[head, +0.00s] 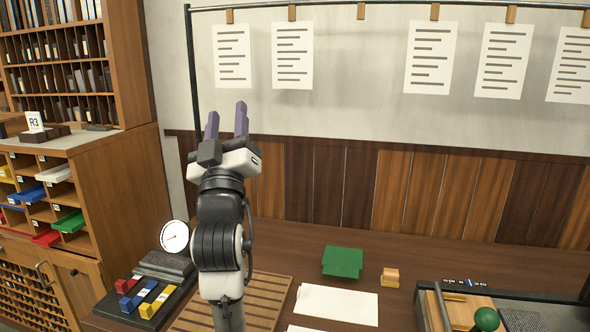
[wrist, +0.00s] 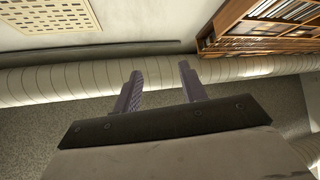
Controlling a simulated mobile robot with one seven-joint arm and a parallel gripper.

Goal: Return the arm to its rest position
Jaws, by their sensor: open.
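My gripper (head: 227,122) is raised above the workbench in the head view, with its two purple fingers pointing up. The fingers stand apart with nothing between them. In the wrist view my gripper (wrist: 160,84) shows the same two fingers apart and empty, with the ceiling and a large round duct (wrist: 60,83) behind them. My arm rises from the front of the bench and hides part of the slatted wooden rack (head: 262,300) and the wall behind.
On the bench (head: 430,255) lie a green block (head: 343,262), a small orange block (head: 390,278) and white paper (head: 337,304). A dial gauge (head: 174,237) stands left of my arm. Paper sheets (head: 430,57) hang from a rail. A cabinet (head: 110,200) stands left.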

